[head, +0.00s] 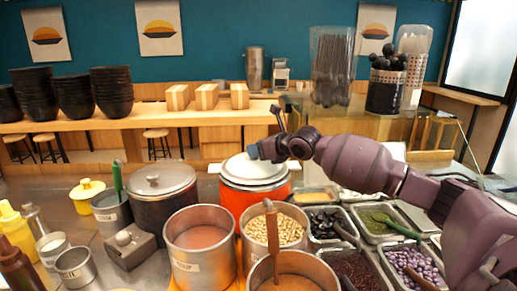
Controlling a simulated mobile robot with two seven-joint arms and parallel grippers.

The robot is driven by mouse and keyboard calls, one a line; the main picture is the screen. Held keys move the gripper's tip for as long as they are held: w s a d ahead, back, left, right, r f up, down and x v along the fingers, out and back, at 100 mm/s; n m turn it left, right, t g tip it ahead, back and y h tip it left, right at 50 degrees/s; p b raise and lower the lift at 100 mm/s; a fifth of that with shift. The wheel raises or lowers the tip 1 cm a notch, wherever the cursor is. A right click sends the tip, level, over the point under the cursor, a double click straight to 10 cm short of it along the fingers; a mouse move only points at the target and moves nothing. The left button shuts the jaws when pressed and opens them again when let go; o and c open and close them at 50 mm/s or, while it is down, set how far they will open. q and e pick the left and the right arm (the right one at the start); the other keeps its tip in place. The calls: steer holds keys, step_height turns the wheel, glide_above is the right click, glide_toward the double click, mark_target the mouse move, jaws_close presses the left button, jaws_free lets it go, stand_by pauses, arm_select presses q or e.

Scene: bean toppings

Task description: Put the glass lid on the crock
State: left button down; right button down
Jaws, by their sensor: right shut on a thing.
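The crock (236,201) is a round orange-red pot with a pale rim, standing in the middle of the counter. A pale, whitish lid (240,169), which I take for the glass lid, lies over its mouth and looks about level. I cannot tell whether it is fully seated on the rim. My left gripper is not in view.
A dark pot with a grey knobbed lid (148,180) stands left of the crock. An open soup pot (199,259), a bean pot (250,240) and a pot with a brown-handled ladle (272,243) stand in front. Topping trays (377,222) fill the right, under my right arm.

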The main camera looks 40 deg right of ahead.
steer(key=c, duration=0.7)
jaws_free()
steer(key=shift+o, duration=0.2)
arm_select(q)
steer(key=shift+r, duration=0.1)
arm_select(e)
steer(key=shift+s+r, duration=0.15)
arm_select(q)
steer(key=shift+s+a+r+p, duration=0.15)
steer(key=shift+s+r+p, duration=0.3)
steer(key=shift+p, duration=0.65)
arm_select(e)
steer(key=v, duration=1.1)
steer(key=shift+s, duration=0.35)
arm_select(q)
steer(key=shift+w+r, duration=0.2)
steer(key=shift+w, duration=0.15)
arm_select(e)
steer(key=shift+r, duration=0.1)
